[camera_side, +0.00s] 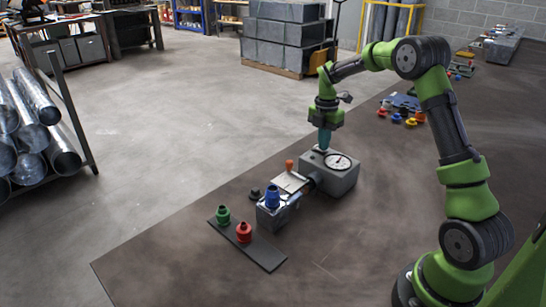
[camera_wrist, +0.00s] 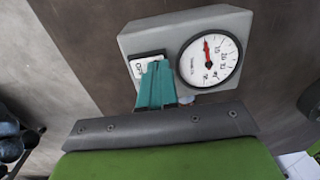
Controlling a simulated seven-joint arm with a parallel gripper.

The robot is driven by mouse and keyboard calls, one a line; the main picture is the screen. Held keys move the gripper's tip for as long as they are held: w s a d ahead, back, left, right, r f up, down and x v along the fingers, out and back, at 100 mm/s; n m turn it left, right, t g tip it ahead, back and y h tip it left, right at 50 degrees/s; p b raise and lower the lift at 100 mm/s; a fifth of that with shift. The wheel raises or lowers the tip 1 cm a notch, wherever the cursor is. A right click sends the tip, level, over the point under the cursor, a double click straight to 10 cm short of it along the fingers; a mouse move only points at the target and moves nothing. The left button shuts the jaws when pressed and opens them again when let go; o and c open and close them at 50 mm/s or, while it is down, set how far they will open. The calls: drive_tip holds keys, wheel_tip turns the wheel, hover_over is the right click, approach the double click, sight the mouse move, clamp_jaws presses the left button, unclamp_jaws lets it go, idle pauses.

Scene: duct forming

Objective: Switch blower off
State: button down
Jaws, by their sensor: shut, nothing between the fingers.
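The blower unit (camera_side: 345,183) is a grey box with a round white dial (camera_side: 338,162) on its top, standing on the dark bench. In the wrist view the box (camera_wrist: 165,42) carries the dial (camera_wrist: 209,59), its red needle pointing up, and a small white switch plate (camera_wrist: 147,57) to the dial's left. The lettering on the plate is too small to read surely. My gripper (camera_side: 324,148) points down at the box top with its teal fingers (camera_wrist: 157,76) shut and empty, at the plate. The fingers hide part of the plate and the switch. I cannot tell whether they touch it.
Left of the box, a fixture with an orange-knobbed lever (camera_side: 289,165) stands beside a block with a blue fitting (camera_side: 272,197). A dark strip (camera_side: 262,252) holds a green fitting (camera_side: 223,216) and a red fitting (camera_side: 243,232). Small coloured parts (camera_side: 397,118) lie behind. The front bench is clear.

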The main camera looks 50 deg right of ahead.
drive_tip(key=shift+f, duration=0.25)
drive_tip(key=shift+w+r, duration=0.25)
drive_tip(key=shift+w, duration=0.45)
drive_tip(key=shift+r, duration=0.1)
wheel_tip(320, 180, up, 14)
drive_tip(key=shift+w, duration=0.25)
idle(0.4)
